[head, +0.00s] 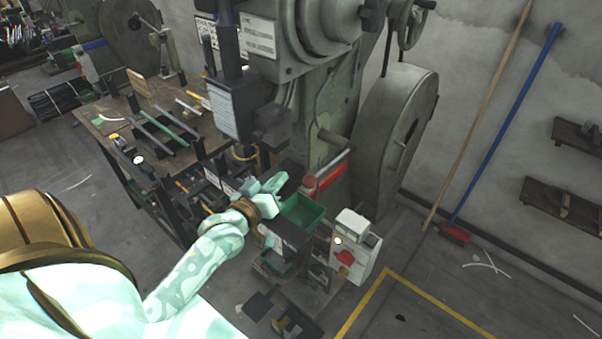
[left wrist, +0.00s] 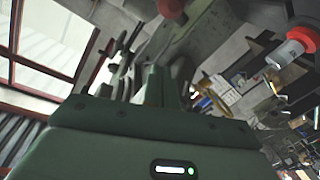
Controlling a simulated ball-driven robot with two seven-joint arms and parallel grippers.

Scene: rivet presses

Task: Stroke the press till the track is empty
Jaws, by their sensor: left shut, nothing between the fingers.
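The large grey-green press (head: 345,95) stands at the centre back, with its dark ram head (head: 232,105) above the work area. My left gripper (head: 272,183) is shut and empty, in front of the press and beside a green bin (head: 303,212). In the left wrist view its dark fingers (left wrist: 165,88) point away from the camera. A red cylindrical part with a pale end (head: 326,176) lies just right of the gripper. I cannot make out the track or any rivets; the arm and press parts may hide them. My right gripper is not in view.
A white control box (head: 352,250) with a red knob stands right of the bin. A cluttered workbench (head: 150,125) is at the left. A large flywheel (head: 398,135) is at the right. A blue-handled broom (head: 505,125) leans on the wall. The floor at the right is mostly clear.

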